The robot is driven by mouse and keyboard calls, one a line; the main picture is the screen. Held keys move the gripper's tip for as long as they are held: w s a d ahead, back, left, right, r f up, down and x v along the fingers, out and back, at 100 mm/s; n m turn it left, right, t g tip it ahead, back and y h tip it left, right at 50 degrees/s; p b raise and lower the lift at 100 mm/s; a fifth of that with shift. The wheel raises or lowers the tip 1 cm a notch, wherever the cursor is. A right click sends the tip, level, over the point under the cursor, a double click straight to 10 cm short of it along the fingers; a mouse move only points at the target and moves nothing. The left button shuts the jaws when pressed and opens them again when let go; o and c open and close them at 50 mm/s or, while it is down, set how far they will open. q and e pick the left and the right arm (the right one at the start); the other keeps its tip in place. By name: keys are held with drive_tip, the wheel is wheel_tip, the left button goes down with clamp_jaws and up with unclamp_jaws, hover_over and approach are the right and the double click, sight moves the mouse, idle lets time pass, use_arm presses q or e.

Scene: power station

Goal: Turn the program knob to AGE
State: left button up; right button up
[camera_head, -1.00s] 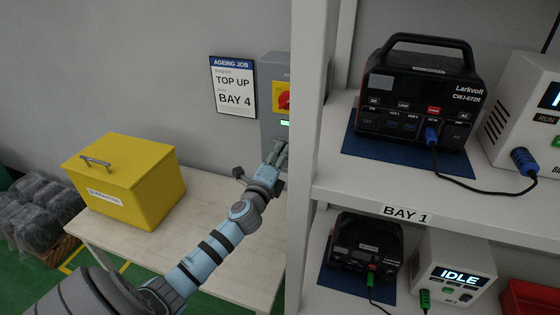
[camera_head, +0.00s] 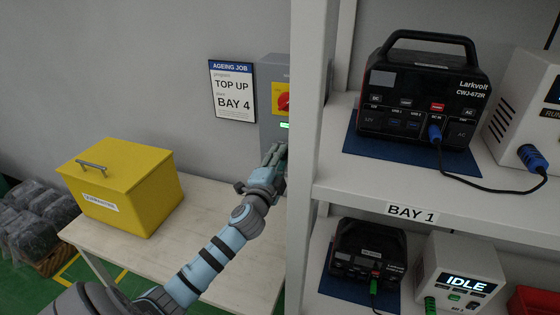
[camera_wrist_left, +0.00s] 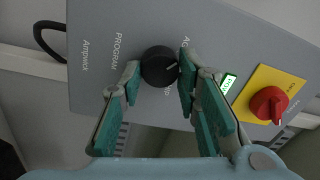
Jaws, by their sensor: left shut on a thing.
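The black program knob (camera_wrist_left: 159,66) sits on the grey control panel (camera_wrist_left: 215,35), beside the word PROGRAM in the left wrist view. My left gripper (camera_wrist_left: 160,72) has its fingers on either side of the knob and is shut on it. The knob's pale pointer line points right and slightly up in that view. A label starting "AG" shows above right of the knob, and the end of another label shows below; fingers partly hide both. In the head view my left gripper (camera_head: 274,154) reaches the grey panel box (camera_head: 275,70), and the knob is hidden.
A red rotary switch (camera_wrist_left: 267,104) on a yellow plate and a green lit display (camera_wrist_left: 227,83) are beside the fingers. A white shelf post (camera_head: 306,160) stands close right of my gripper. A yellow box (camera_head: 125,190) stands on the table. The sign (camera_head: 233,92) reads TOP UP, BAY 4.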

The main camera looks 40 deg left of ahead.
idle(0.3)
use_arm(q)
drive_tip(key=o, duration=1.2)
drive_tip(key=shift+c, duration=0.2)
drive_tip(key=v, duration=1.2)
drive_tip(key=shift+w, duration=0.1)
